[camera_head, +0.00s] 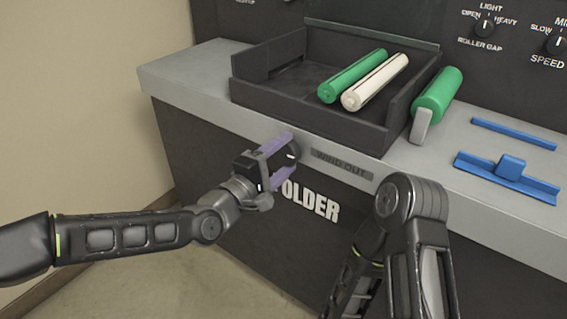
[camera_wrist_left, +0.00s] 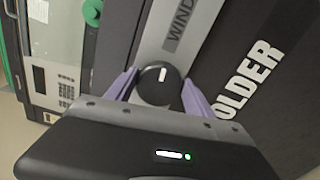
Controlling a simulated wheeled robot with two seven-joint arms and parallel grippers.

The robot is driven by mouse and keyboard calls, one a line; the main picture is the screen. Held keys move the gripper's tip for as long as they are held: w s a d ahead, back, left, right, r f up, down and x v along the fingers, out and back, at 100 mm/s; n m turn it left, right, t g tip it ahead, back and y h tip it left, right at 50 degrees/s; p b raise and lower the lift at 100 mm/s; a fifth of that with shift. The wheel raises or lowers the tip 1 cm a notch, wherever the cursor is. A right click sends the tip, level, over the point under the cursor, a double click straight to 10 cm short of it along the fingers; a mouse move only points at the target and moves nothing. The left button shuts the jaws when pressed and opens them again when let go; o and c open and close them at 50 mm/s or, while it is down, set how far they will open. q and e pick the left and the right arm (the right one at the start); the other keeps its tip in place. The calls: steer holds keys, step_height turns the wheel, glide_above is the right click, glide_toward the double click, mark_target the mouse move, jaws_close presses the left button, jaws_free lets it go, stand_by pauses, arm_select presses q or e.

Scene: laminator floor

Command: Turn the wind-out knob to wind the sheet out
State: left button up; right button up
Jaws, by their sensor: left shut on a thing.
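The wind-out knob (camera_wrist_left: 160,84) is a round black knob with a white pointer mark, on the front edge of the machine, left of the "WIND OUT" label (camera_head: 342,165). My left gripper (camera_wrist_left: 158,92) has its two purple fingers on either side of the knob and is shut on it. In the head view the left gripper (camera_head: 287,152) hides part of the knob (camera_head: 294,156). No sheet can be made out. My right arm shows at the lower right of the head view, but its gripper is not visible.
A dark open tray (camera_head: 268,92) on the grey ledge holds a green roller (camera_head: 352,75) and a white roller (camera_head: 375,82). Right of it are another green roller (camera_head: 438,95) and blue parts (camera_head: 507,177). Dials line the upright panel behind. The ledge's left end is clear.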

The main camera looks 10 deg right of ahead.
arm_select(q)
steer(key=m+b, duration=0.2)
steer(key=m, duration=0.1)
steer(key=shift+f, duration=0.3)
steer(key=m+b, duration=0.3)
steer(key=m, duration=0.1)
steer(key=shift+f, duration=0.1)
steer(key=m+b, duration=0.3)
steer(key=m, duration=0.1)
steer(key=shift+f, duration=0.1)
steer(key=m+b, duration=0.2)
steer(key=m, duration=0.2)
steer(key=shift+w+a+m+b, duration=0.1)
steer(key=shift+m+b, duration=0.2)
steer(key=shift+b, duration=0.05)
steer(key=shift+w+a+m+b, duration=0.1)
steer(key=shift+m+b, duration=0.7)
steer(key=shift+m, duration=1)
arm_select(e)
step_height(320, 180, down, 13)
steer(key=w+d, duration=0.1)
steer(key=w, duration=0.1)
steer(key=shift+w+d+t, duration=0.25)
steer(key=shift+d+t, duration=0.05)
steer(key=shift+d, duration=0.05)
arm_select(q)
steer(key=o, duration=1.3)
steer(key=shift+o, duration=0.2)
